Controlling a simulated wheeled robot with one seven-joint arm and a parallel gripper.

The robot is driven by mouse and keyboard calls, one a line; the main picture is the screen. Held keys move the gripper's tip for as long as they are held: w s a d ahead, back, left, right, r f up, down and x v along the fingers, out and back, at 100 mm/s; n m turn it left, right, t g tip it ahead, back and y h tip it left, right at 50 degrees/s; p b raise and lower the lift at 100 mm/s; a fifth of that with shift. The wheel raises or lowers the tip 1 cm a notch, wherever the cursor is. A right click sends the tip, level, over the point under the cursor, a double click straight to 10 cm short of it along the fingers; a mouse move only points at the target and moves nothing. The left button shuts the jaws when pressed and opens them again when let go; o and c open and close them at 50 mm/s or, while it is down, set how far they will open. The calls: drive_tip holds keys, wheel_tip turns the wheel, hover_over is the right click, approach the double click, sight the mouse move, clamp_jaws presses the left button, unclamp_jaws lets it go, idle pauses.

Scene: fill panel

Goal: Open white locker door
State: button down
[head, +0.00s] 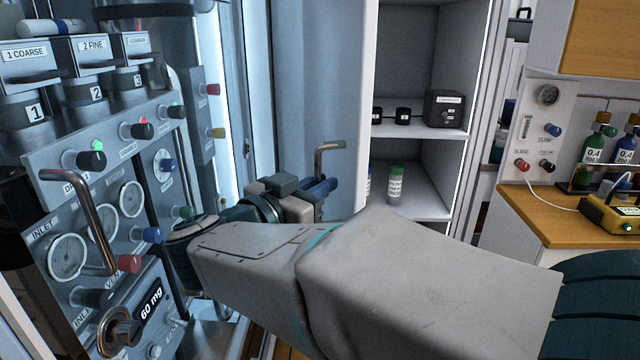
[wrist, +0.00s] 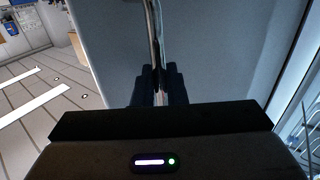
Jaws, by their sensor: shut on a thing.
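The white locker door (head: 310,80) stands at least partly open, at the left of the locker's shelved interior (head: 415,55). Its metal bar handle (head: 322,150) sits low on the door face. My gripper (head: 322,187) is shut on the handle, with its dark blue fingers around the bar. In the wrist view the door (wrist: 215,50) fills the middle, and the handle (wrist: 154,35) runs down between the fingers of my gripper (wrist: 158,85). My arm hides the lower part of the door and locker in the head view.
A fill panel (head: 110,165) with gauges, knobs and a bent bar stands close on the left. Inside the locker are a black box (head: 444,108) and a green-capped bottle (head: 396,184). A wooden counter (head: 560,225) is at right. Open floor (wrist: 45,105) shows in the wrist view.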

drive_tip(key=shift+s+a+r, duration=0.1)
drive_tip(key=shift+a+r, duration=0.05)
drive_tip(key=shift+a, duration=0.7)
drive_tip(key=c, duration=1.6)
unclamp_jaws()
drive_tip(key=shift+s, duration=0.1)
